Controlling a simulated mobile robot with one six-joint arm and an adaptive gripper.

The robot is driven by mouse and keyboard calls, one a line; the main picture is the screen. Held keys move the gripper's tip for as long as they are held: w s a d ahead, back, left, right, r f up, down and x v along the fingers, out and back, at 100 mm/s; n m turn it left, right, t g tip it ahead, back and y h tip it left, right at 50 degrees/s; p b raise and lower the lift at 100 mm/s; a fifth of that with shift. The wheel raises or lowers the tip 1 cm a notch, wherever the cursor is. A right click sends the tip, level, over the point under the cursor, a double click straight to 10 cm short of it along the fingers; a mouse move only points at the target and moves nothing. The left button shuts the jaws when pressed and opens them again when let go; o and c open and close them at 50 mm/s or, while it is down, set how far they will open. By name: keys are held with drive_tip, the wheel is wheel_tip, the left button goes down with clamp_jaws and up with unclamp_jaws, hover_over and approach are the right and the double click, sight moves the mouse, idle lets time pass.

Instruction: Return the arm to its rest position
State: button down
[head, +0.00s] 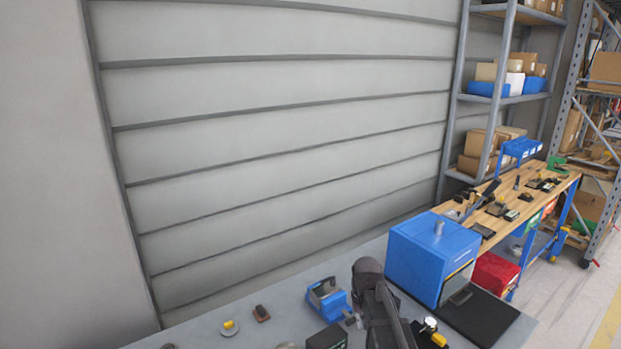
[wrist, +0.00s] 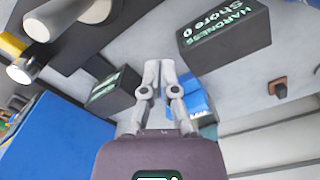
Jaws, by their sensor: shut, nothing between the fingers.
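My gripper (wrist: 158,68) shows in the wrist view with its two grey fingers together and nothing between them. It is above the grey table (head: 200,330), apart from the things on it as far as I can tell. In the head view my dark arm (head: 375,300) rises at the bottom middle, and the fingers cannot be made out there. A blue device (head: 328,298) stands left of the arm in the head view. It shows partly hidden behind the fingers in the wrist view (wrist: 197,97).
A blue box-shaped machine (head: 425,258) stands close to the arm's right, filling the lower left of the wrist view (wrist: 55,140). A dark box marked "HARDNESS Shore" (wrist: 225,38) and a brown block (head: 262,313) are nearby. A wooden workbench (head: 535,180) stands beyond.

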drive_tip(key=s+d, duration=0.1)
drive_tip(key=s, duration=1.1)
drive_tip(key=shift+s+d+f, duration=0.25)
drive_tip(key=shift+d, duration=0.15)
idle(0.8)
